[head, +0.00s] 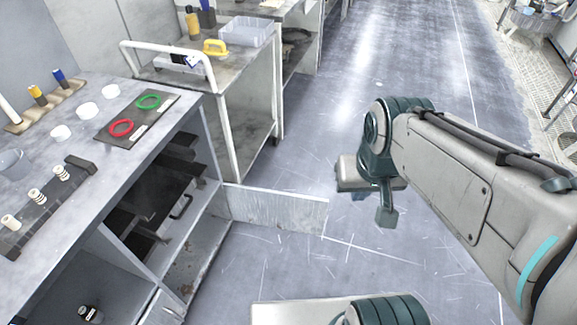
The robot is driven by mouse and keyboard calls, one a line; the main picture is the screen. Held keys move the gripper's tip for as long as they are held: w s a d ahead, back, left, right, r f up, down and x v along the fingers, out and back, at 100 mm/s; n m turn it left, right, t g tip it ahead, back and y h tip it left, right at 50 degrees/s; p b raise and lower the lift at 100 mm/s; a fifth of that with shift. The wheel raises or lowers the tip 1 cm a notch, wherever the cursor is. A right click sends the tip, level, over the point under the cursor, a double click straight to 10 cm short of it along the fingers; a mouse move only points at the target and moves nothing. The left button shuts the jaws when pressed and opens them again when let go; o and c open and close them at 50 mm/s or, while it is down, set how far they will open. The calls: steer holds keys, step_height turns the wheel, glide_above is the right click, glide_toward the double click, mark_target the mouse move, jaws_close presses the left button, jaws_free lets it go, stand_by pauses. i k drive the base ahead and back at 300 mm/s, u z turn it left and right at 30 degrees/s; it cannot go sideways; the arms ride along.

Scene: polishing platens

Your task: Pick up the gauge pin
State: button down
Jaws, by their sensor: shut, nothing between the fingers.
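I cannot single out a gauge pin for certain. A dark rack (42,212) at the left of the bench holds several small white ribbed, spool-like pieces (36,196). A wooden rack (46,106) behind holds upright tools, one with a yellow handle (37,93) and one with a blue handle (61,78). My gripper (385,214) hangs over open floor right of the bench, well apart from all of these. It is shut and empty; its fingertips show only in part.
The bench (180,118) also bears a dark mat with a red ring (121,127) and a green ring (148,101), plus several white cups (87,108). A low cabinet door (275,208) stands open into the floor. A cart (250,95) with a yellow-handled item stands behind.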

mark_target(58, 73)
steer(key=z, duration=0.95)
steer(key=i, duration=3.95)
steer(key=u, duration=4.65)
steer(key=i, duration=1.05)
steer(key=u, duration=0.05)
